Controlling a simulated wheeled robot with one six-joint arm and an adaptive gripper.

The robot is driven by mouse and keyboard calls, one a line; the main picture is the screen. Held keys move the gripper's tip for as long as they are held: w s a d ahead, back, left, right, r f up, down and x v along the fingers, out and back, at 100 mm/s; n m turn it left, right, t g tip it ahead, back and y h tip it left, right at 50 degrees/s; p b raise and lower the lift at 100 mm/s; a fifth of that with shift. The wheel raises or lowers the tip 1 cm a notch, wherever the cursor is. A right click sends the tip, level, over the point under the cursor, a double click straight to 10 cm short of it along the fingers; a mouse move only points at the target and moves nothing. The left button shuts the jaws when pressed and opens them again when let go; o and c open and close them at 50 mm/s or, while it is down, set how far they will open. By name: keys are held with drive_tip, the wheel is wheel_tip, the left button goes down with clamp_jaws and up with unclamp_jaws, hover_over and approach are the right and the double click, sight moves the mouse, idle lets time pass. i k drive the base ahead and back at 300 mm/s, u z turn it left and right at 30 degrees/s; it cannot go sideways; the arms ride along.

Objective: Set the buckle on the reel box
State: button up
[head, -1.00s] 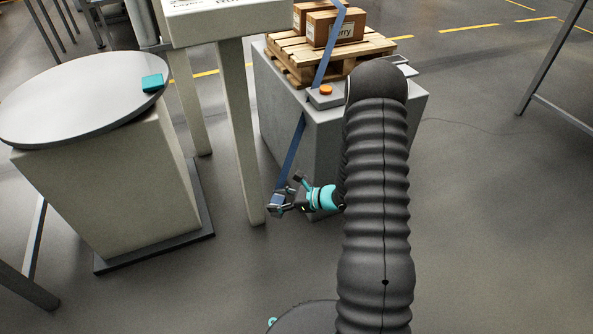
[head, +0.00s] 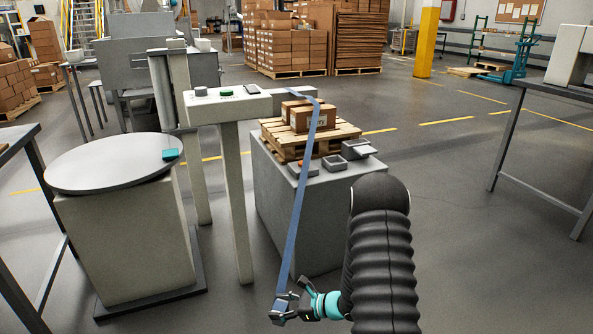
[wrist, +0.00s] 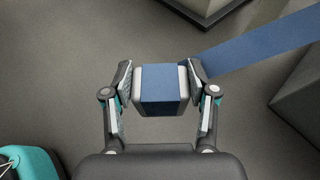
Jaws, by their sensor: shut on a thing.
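My gripper (head: 284,308) is low in front of the grey block, at the bottom of the head view. Its fingers are shut on the sides of a small grey block wrapped in blue strap, which I take as the buckle (wrist: 161,88). The blue strap (head: 302,190) runs from it up past the pallet to a horizontal arm at the top. I cannot tell for certain which box is the reel box.
Cartons (head: 308,116) stand on a wooden pallet (head: 283,142) on the grey block (head: 278,205). Open grey trays (head: 355,150) lie beside it. A post-mounted white head (head: 226,108) and a round turntable (head: 112,164) stand left.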

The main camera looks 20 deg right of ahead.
sight(288, 90)
drive_tip(key=u, duration=0.5)
drive_tip(key=k, duration=0.15)
drive_tip(key=z, duration=1.8)
drive_tip(key=i, duration=1.5)
drive_tip(key=z, duration=0.7)
drive_tip(key=i, duration=1.65)
drive_tip(key=u, duration=0.3)
drive_tip(key=i, duration=1.2)
drive_tip(key=u, duration=1.7)
drive_tip(key=i, duration=0.75)
drive_tip(key=u, duration=0.8)
